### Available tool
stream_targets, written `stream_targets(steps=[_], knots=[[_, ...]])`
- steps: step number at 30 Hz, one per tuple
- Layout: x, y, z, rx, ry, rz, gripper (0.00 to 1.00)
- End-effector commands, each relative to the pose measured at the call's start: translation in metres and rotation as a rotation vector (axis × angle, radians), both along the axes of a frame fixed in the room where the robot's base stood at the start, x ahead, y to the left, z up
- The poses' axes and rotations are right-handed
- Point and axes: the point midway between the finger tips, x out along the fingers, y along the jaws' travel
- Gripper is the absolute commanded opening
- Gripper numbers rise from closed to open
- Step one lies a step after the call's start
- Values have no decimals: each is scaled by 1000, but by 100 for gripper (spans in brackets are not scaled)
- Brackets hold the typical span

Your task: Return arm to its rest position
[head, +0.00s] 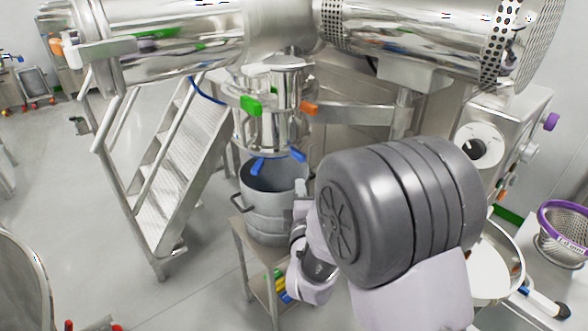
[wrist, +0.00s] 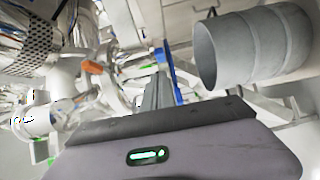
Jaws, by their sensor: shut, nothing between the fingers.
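My gripper (wrist: 158,92) shows in the wrist view with its narrow grey fingers together and nothing between them. In the head view my arm reaches forward in the lower middle, and its big dark joint hides part of the scene. The gripper's fingers are hard to make out there. A grey metal drum (head: 272,190) stands upright just left of my arm. It also shows in the wrist view (wrist: 250,48), to the right of the fingers and apart from them. No rest position is marked in either view.
The drum stands on a small stand (head: 246,262) below the steel machine's outlet (head: 268,115). Metal steps (head: 180,165) stand to the left. At the right, a white round vessel (head: 492,270) and a purple-rimmed basket (head: 566,230) are close to my arm. Open floor (head: 95,205) lies left.

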Motion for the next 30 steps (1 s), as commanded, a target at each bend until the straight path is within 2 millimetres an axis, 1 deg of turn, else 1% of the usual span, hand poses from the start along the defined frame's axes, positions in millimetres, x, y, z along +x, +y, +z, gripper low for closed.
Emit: stream_targets(steps=[2,4,5,6,7,8,9,11,12,14,15,18,20,22,30], knots=[[-2,-17,17,142,61,-29,0],[-13,-40,36,386,183,-79,0],[-22,-51,43,507,249,-106,0],[-39,-64,51,672,341,-151,0],[-55,-72,56,787,410,-189,0],[-73,-80,60,902,478,-232,0],[-101,-89,63,1045,565,-299,0],[-148,-100,65,1241,684,-420,0],[-181,-106,64,1356,749,-510,0],[-227,-112,61,1504,826,-649,0],[-255,-115,59,1585,861,-738,0],[-305,-118,53,1728,909,-913,0],[-322,-119,50,1775,922,-979,0],[-331,-119,48,1799,930,-1017,0],[-332,-118,48,1802,934,-1022,0]])
